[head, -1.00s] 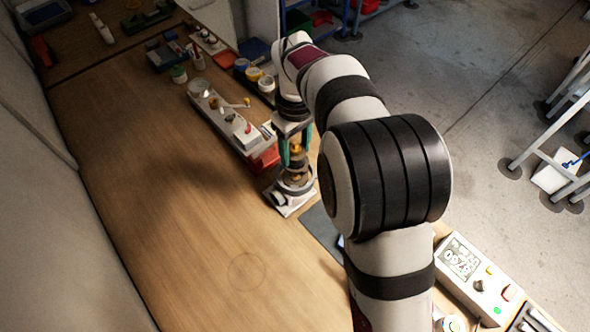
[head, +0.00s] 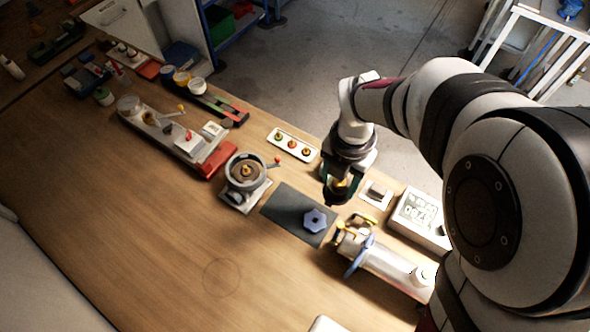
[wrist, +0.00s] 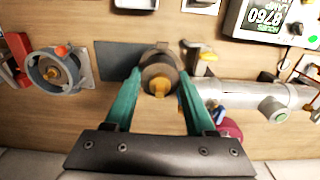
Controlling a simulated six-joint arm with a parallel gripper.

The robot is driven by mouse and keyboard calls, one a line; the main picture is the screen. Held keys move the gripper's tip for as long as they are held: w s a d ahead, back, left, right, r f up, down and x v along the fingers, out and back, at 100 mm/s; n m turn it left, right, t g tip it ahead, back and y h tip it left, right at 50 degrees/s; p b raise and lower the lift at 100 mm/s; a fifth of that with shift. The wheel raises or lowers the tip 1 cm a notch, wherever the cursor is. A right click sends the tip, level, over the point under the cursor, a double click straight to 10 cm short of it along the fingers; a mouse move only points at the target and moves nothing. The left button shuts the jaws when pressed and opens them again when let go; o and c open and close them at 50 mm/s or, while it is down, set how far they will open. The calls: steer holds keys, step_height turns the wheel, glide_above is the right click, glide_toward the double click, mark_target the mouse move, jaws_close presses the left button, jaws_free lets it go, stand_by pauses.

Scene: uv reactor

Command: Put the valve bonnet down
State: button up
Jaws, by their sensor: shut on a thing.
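The valve bonnet (wrist: 160,72), a dark round part with a brass stem, is held between the teal fingers of my gripper (wrist: 157,88) in the wrist view. In the head view the bonnet (head: 338,188) is partly hidden by my gripper (head: 340,190). It appears to be above the bench, beside the right end of a dark grey mat (head: 285,208); its exact height is unclear. The round valve body (head: 246,172) stands on its base left of the mat, with brass in its middle and a red-tipped lever.
A blue star-shaped handwheel (head: 315,221) lies on the mat. A metal cylinder with a blue ring (head: 385,265) and a display box (head: 420,217) stand to the right. A white tray (head: 281,146) of brass parts lies behind. The mat's left part is bare; the front bench is clear.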

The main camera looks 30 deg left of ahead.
steer(key=s+a+f, duration=0.1)
steer(key=a+f, duration=0.1)
steer(key=a, duration=0.1)
steer(key=s+a+f, duration=0.1)
steer(key=a+f, duration=0.1)
steer(key=a, duration=0.1)
steer(key=s+a+f, duration=0.2)
steer(key=a, duration=0.1)
steer(key=shift+a+f, duration=0.25)
steer(key=shift+a, duration=0.1)
steer(key=shift+s+a+f, duration=0.1)
steer(key=shift+a+f, duration=0.1)
steer(key=shift+f, duration=0.9)
steer(key=shift+s+a+f, duration=0.1)
steer(key=shift+a+f, duration=0.05)
steer(key=shift+f, duration=0.95)
steer(key=shift+f, duration=0.1)
steer(key=o, duration=1.3)
steer(key=shift+c, duration=0.2)
